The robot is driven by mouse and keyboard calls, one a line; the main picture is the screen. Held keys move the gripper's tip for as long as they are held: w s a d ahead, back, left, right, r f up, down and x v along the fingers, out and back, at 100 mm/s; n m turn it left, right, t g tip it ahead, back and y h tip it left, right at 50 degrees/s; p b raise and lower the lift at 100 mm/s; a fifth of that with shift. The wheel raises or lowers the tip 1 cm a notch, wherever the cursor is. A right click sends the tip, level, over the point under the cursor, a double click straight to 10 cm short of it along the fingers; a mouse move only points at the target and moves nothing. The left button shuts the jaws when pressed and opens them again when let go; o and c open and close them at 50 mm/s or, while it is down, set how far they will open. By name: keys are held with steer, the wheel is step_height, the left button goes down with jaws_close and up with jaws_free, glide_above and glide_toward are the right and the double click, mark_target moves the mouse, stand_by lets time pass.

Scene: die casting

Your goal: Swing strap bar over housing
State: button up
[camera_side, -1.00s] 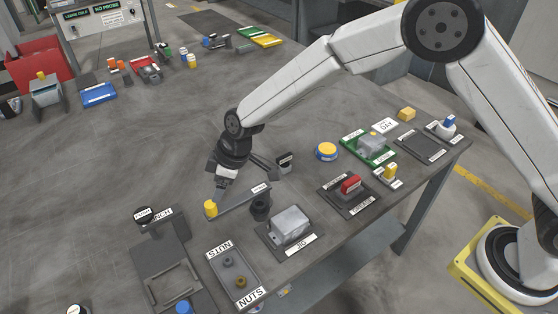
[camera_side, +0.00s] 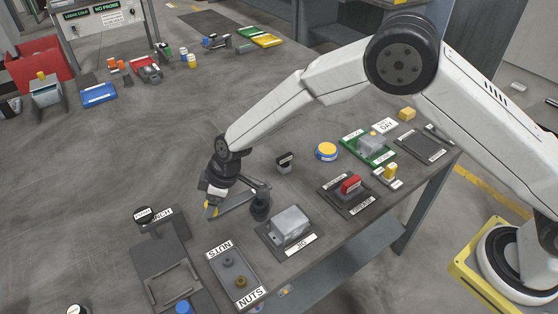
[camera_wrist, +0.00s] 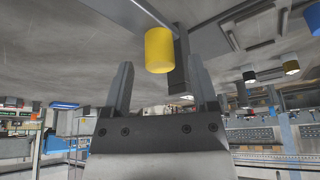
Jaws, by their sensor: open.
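The strap bar (camera_side: 234,201) is a flat grey bar with a yellow knob (camera_side: 209,211) at its left end. A dark upright post (camera_side: 260,208) stands by its other end, which my wrist partly hides. The housing (camera_side: 290,224) is a grey metal block on a dark jig plate, right of the post; the bar is not over it. My gripper (camera_side: 214,205) is open at the knob. In the wrist view the knob (camera_wrist: 158,50) shows between and just beyond my two spread fingers (camera_wrist: 162,80); I cannot tell whether either touches it.
A tray of nuts (camera_side: 236,270) lies in front of the bar, with a dark fixture (camera_side: 165,262) to its left. A red-handled part (camera_side: 350,185) on a plate, a yellow round tin (camera_side: 326,151) and a green tray (camera_side: 366,149) stand to the right. A small dark stand (camera_side: 285,162) is behind.

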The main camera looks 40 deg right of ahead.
steer(key=shift+x, duration=1.1)
jaws_close()
stand_by(0.8)
